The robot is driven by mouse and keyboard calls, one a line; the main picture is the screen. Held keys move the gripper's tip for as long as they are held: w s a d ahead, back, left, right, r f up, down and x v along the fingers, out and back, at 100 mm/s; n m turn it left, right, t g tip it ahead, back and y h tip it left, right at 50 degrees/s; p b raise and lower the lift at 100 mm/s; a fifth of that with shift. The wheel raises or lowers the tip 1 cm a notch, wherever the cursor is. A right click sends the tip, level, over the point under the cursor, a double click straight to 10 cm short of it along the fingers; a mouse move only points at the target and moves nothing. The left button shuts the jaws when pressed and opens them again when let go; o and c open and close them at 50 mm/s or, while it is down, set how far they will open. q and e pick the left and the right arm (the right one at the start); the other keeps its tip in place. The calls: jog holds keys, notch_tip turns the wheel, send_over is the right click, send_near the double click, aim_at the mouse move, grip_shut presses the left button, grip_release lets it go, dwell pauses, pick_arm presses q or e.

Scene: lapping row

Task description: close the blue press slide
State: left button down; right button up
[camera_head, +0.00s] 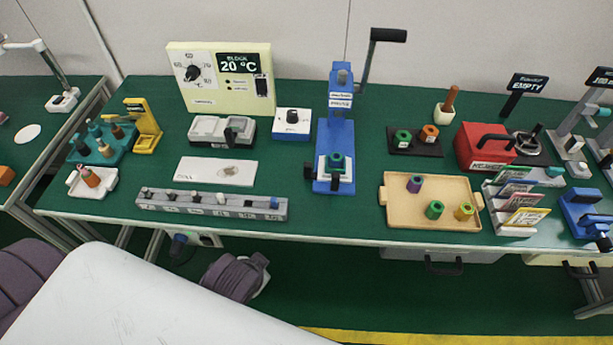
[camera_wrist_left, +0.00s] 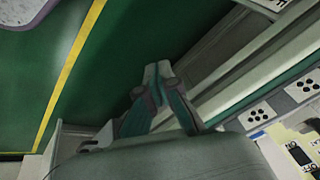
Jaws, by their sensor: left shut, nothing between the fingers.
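The blue press (camera_head: 341,95) stands near the middle of the green bench, its crank lever raised to the upper right with a dark grip (camera_head: 388,35). Its pale slide (camera_head: 322,176) sits at the front end of the blue base, in front of the column, and carries a dark green part (camera_head: 335,160). A dark knob shows at the slide's left. My left gripper (camera_wrist_left: 157,72) shows only in the left wrist view, with its fingers together and nothing between them, over the floor beside a bench frame. The press is not in that view. My right gripper is in neither view.
A grey rail of pegs (camera_head: 210,205) lies left of the press. A wooden tray (camera_head: 400,218) with three coloured nuts lies right of it. A red box (camera_head: 484,148) stands farther right. In the wrist view, a socket strip (camera_wrist_left: 262,113) is at the right.

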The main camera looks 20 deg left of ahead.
pick_arm(q)
jog(key=w+r+m+t+y, duration=0.1)
jog(key=r, duration=0.1)
jog(key=w+r+m+t+y, duration=0.1)
jog(key=w+r, duration=0.1)
jog(key=w+r+m+t+y, duration=0.1)
jog(key=w+r+t, duration=0.1)
jog(key=shift+a+r+m, duration=0.15)
jog(key=shift+a+m, duration=0.05)
jog(key=shift+m, duration=0.2)
jog(key=m+t, duration=0.5)
jog(key=m, duration=0.3)
send_near(307, 172)
jog(key=p+x, duration=0.2)
jog(key=x, duration=0.5)
jog(key=shift+p, duration=0.4)
jog(key=shift+w, duration=0.1)
jog(key=w+a, duration=0.1)
jog(key=w, duration=0.2)
jog(key=w+a, duration=0.1)
jog(key=w, duration=0.2)
jog(key=w+a+b, duration=0.1)
jog(key=w, duration=0.3)
jog(key=shift+w, duration=0.35)
jog(key=shift+r, duration=0.15)
jog(key=shift+a, duration=0.1)
